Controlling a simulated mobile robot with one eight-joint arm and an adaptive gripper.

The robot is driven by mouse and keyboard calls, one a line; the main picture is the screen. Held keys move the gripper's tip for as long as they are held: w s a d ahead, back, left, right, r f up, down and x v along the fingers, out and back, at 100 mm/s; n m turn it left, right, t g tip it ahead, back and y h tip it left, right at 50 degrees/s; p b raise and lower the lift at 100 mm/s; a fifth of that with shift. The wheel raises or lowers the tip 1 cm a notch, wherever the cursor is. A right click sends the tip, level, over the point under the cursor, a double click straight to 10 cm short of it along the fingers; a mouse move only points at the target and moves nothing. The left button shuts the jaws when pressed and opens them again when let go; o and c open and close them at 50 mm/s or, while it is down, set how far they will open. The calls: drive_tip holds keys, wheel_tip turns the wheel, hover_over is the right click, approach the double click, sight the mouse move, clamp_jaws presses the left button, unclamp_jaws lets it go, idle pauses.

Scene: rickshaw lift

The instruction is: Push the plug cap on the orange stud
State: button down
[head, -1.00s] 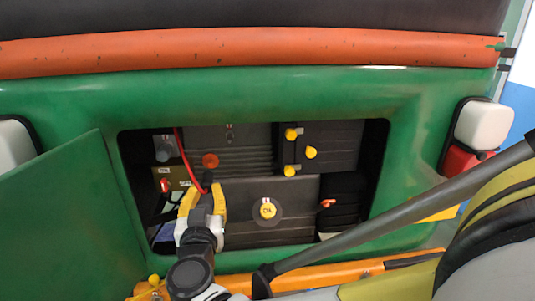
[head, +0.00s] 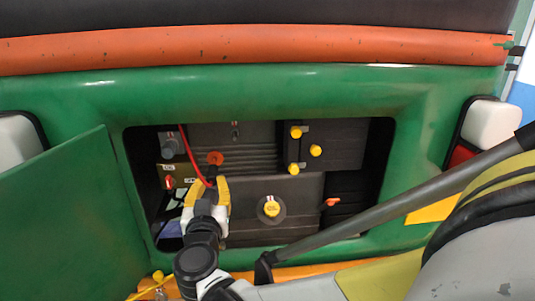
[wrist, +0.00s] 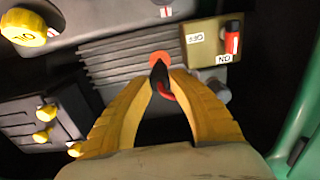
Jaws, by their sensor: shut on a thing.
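The orange stud (head: 215,158) is a round orange piece on the dark ribbed engine face inside the open bay. It also shows in the wrist view (wrist: 161,57), partly hidden behind the cap. My gripper (head: 208,184) is shut on the black plug cap (wrist: 159,75), which sits between the yellow fingertips (wrist: 160,84). The cap's tip points at the stud and overlaps its lower part in the wrist view; I cannot tell whether they touch. A red cable (head: 190,155) hangs down to the cap from the upper left.
A switch box (wrist: 212,50) marked OFF and ON, with a red switch, is close beside the stud. A yellow oil cap (head: 270,208) and several yellow knobs (head: 315,151) are to the right. The green bay door (head: 72,215) stands open at left. A grey bar (head: 400,200) crosses the lower right.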

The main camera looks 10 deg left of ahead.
sight(213, 173)
drive_tip(key=shift+x, duration=2.45)
idle(2.0)
drive_tip(key=c, duration=1.2)
unclamp_jaws()
drive_tip(key=shift+s, duration=0.1)
drive_tip(key=shift+v, duration=3.95)
